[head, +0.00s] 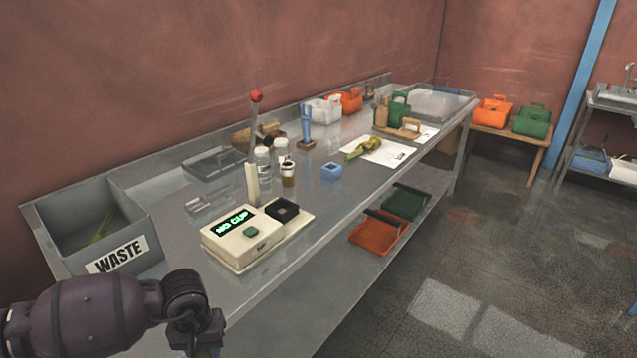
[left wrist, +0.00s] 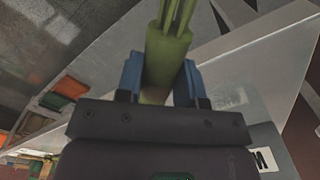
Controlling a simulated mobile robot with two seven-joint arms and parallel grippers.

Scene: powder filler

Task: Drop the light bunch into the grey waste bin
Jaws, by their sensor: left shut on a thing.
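The grey waste bin (head: 138,229), labelled WASTE, stands at the near left end of the steel bench. Some thin green stalks (head: 100,227) lie inside it. My left gripper (head: 204,348) is low in the head view, right of and nearer than the bin, its fingers mostly cut off by the frame edge. In the left wrist view its blue fingers are shut on a light green bunch (left wrist: 168,50) of stalks, whose far end runs out of the frame. Part of a white label (left wrist: 264,163) shows there at lower right. My right gripper is not in view.
A cream device (head: 235,240) reading NO CUP, with a red-knobbed lever (head: 256,97), stands right of the bin. A clear tray (head: 210,202) lies between. Further back, another yellow-green bunch (head: 367,148) lies on white paper. Jars and a blue cube (head: 331,171) stand mid-bench.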

